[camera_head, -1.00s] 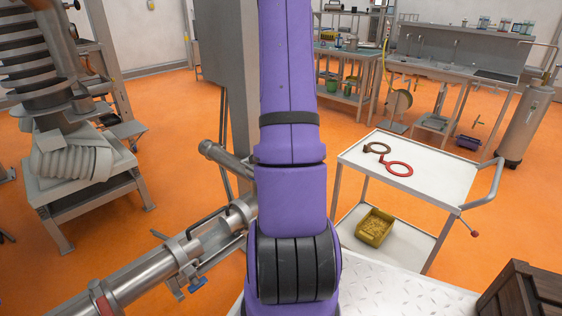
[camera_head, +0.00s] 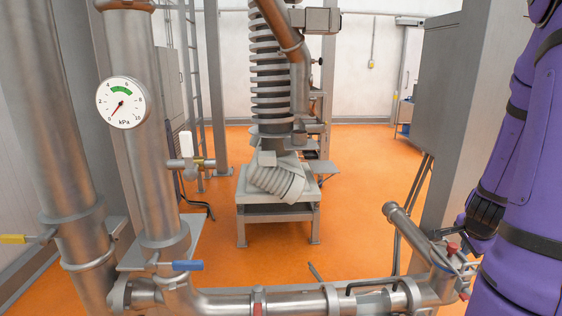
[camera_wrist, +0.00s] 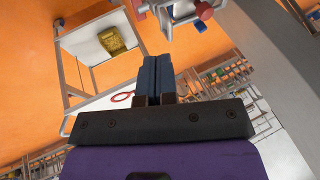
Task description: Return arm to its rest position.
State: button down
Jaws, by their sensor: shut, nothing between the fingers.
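My purple arm (camera_head: 525,190) stands along the right edge of the head view, folded beside a grey column. In the wrist view my gripper (camera_wrist: 156,62) has its two dark fingers pressed together, with nothing between them. A metal fitting with a red knob (camera_wrist: 204,11) is just beyond the fingertips in that view.
Steel pipes (camera_head: 230,302) run across the front, with a pressure gauge (camera_head: 124,102) at left. A grey cabinet (camera_head: 445,75) stands close to the arm. A trolley with a yellow bin (camera_wrist: 112,41) and a red ring (camera_wrist: 122,99) shows in the wrist view. Orange floor lies open behind the pipes.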

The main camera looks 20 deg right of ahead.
jog(key=w+a+r+n+t+y, duration=0.1)
jog(key=w+a+r+n, duration=0.35)
jog(key=a+r, duration=0.4)
jog(key=w+a+r+n+t+y, duration=0.1)
jog(key=w+a+r+n+y, duration=0.15)
jog(key=a+r+n, duration=0.6)
jog(key=s+a+r+n, duration=0.3)
jog(key=s+a+n, duration=0.1)
jog(key=a, duration=0.5)
jog(key=s+a+r+n+y, duration=0.1)
jog(key=s+a+r+n, duration=0.3)
jog(key=s+a, duration=0.3)
jog(key=a, duration=0.2)
jog(key=shift+a+r, duration=0.2)
jog(key=shift+a, duration=0.1)
jog(key=shift+y, duration=0.25)
